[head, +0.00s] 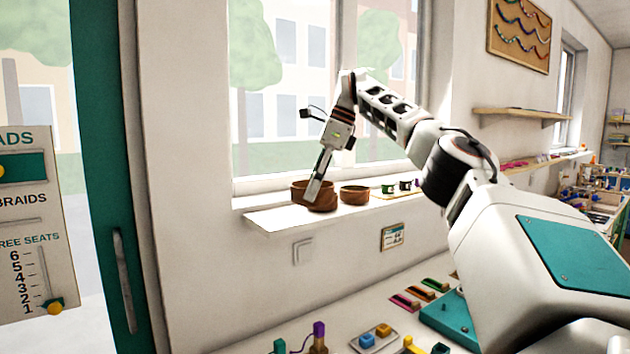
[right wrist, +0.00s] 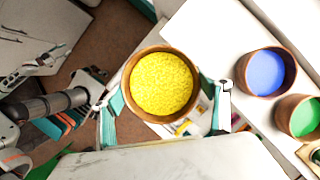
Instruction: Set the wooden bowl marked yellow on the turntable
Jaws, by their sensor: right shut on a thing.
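The wooden bowl marked yellow (right wrist: 163,84), filled with yellow beads, sits between the two fingers of my right gripper (right wrist: 164,108) in the right wrist view. In the head view the right gripper (head: 316,190) is low at the window sill, shut on this brown bowl (head: 323,203) at the sill's front edge. Whether the bowl touches the sill is unclear. I cannot make out the turntable in either view. My left gripper is not identifiable in the frames.
A bowl with blue contents (right wrist: 266,72) and one with green contents (right wrist: 300,117) stand close by on the white sill (head: 275,222). Another brown bowl (head: 355,195) is right of the gripper in the head view. Below is a white table with coloured blocks (head: 375,337).

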